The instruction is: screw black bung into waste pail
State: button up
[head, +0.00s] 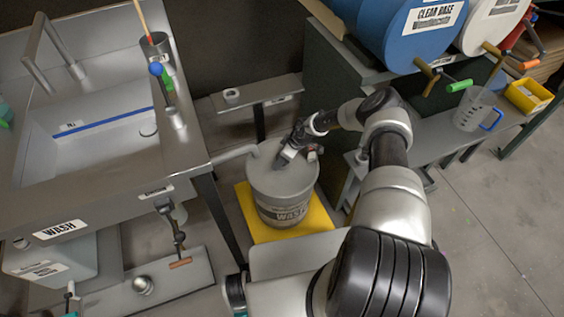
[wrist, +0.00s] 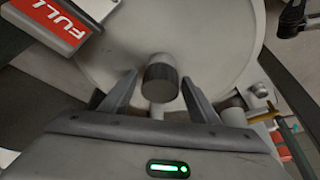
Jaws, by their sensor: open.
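The waste pail (head: 284,190) is a grey drum with a pale lid and a printed label, standing on the floor. Its round lid also fills the wrist view (wrist: 215,40). A dark, ridged round cap, which looks like the black bung (wrist: 161,78), shows over the lid. I cannot tell how deep it sits. My gripper (head: 290,155) is over the lid in the head view, which hides the bung there. In the wrist view my gripper (wrist: 158,98) is open, with a finger on each side of the bung and visible gaps.
A yellow mat (head: 313,217) lies under the pail. A steel sink bench (head: 180,150) stands at the left, with a pipe reaching toward the pail. A shelf with drums (head: 415,40) stands at the right. A red FULL sign (wrist: 58,18) is close by the lid.

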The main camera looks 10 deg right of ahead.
jog(key=shift+f+n+g+y+b, duration=0.2)
jog(key=shift+n+g+y+b, duration=0.2)
jog(key=shift+n+b, duration=1.65)
jog(key=b, duration=0.4)
jog(key=shift+n+g, duration=0.35)
jog(key=shift+g, duration=0.05)
jog(key=shift+n+b, duration=0.5)
jog(key=shift+b, duration=0.4)
jog(key=shift+r+n+g, duration=0.2)
jog(key=shift+n+g, duration=0.3)
jog(key=shift+n, duration=0.3)
